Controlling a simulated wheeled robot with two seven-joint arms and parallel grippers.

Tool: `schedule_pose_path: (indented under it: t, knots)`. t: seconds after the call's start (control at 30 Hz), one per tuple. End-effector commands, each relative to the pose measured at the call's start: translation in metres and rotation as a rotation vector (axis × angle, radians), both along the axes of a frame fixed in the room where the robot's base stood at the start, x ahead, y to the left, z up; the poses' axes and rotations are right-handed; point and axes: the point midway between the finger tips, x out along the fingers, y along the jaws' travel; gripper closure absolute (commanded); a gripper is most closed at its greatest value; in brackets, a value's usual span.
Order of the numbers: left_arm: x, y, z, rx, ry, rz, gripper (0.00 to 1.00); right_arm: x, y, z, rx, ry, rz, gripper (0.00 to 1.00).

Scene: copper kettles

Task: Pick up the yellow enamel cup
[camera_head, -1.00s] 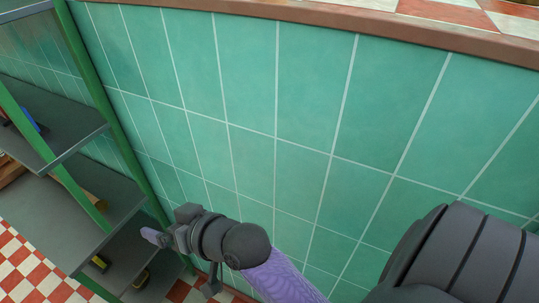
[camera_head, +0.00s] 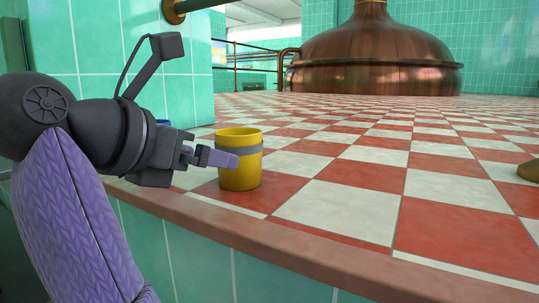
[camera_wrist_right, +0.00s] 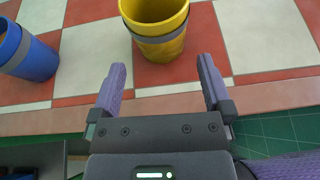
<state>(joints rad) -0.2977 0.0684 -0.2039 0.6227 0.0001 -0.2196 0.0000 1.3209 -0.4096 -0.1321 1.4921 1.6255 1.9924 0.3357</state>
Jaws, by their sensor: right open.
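The yellow enamel cup (camera_head: 240,178) stands upright on a red and white checkered counter, close to its front edge. It has a grey band around it. In the right wrist view the cup (camera_wrist_right: 160,50) is just beyond the fingertips, roughly midway between them, with its open top showing. My right gripper (camera_head: 218,158) is at the counter edge, left of the cup, and one finger overlaps the cup in the head view. In the right wrist view the gripper (camera_wrist_right: 160,78) has its two purple fingers apart with nothing between them. My left gripper is not in view.
A blue cup (camera_wrist_right: 32,54) with a grey band stands left of the yellow cup; the head view mostly hides it behind my gripper. The counter's brown edge (camera_head: 330,252) runs along the front. A large copper kettle (camera_head: 372,50) stands far back.

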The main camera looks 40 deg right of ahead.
Motion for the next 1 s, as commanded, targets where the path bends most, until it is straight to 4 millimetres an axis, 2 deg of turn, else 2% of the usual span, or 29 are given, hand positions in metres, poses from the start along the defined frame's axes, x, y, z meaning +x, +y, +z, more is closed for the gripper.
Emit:
schedule_pose_path:
  t: [0.1, 0.3, 0.4, 0.5, 0.77, 1.0]
  knots:
    - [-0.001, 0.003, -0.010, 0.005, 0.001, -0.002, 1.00, 0.006, -0.017, -0.013, 0.012, 0.003, 0.002, 0.00]
    - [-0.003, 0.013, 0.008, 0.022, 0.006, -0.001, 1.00, 0.017, -0.045, -0.021, 0.010, 0.006, 0.000, 0.00]
    - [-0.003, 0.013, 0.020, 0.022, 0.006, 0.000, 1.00, 0.023, -0.063, -0.031, 0.006, 0.006, -0.003, 0.00]
    - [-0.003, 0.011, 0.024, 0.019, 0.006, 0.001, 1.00, 0.028, -0.077, -0.039, 0.005, 0.004, -0.003, 0.00]
    - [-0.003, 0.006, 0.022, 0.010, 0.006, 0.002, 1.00, 0.030, -0.081, -0.044, 0.005, 0.002, 0.000, 0.00]
    - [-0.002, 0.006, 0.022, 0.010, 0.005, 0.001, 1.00, 0.030, -0.081, -0.043, 0.005, 0.002, -0.001, 0.51]
